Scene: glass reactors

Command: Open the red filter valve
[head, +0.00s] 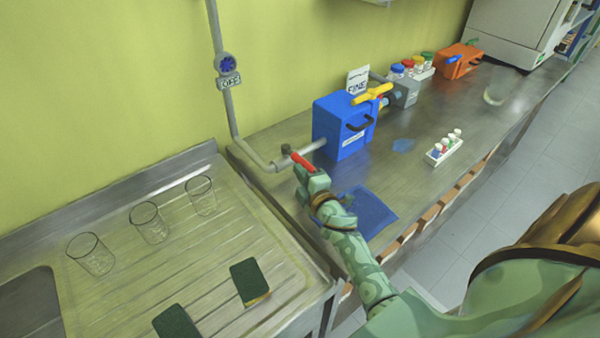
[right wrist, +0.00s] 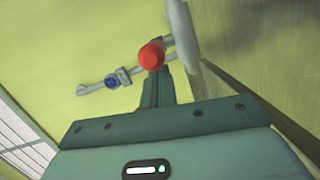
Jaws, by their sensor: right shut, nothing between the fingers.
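The red filter valve handle (head: 301,161) is a short red lever on the grey pipe left of the blue filter box (head: 340,128). It slants from the pipe toward my right gripper. In the right wrist view the round red end of the handle (right wrist: 151,56) shows just beyond the fingers. My right gripper (head: 309,175) is shut and empty, with its fingertips close to the handle's near end; I cannot tell if they touch. The shut fingers also show in the right wrist view (right wrist: 157,90). My left gripper is not in view.
A blue round valve (head: 226,64) with an OFF sign is on the upright wall pipe. A yellow handle (head: 373,93) is at the blue box's right. A vial rack (head: 444,151) and a blue mat (head: 372,212) lie on the counter. Glass beakers (head: 149,222) stand on the drainboard.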

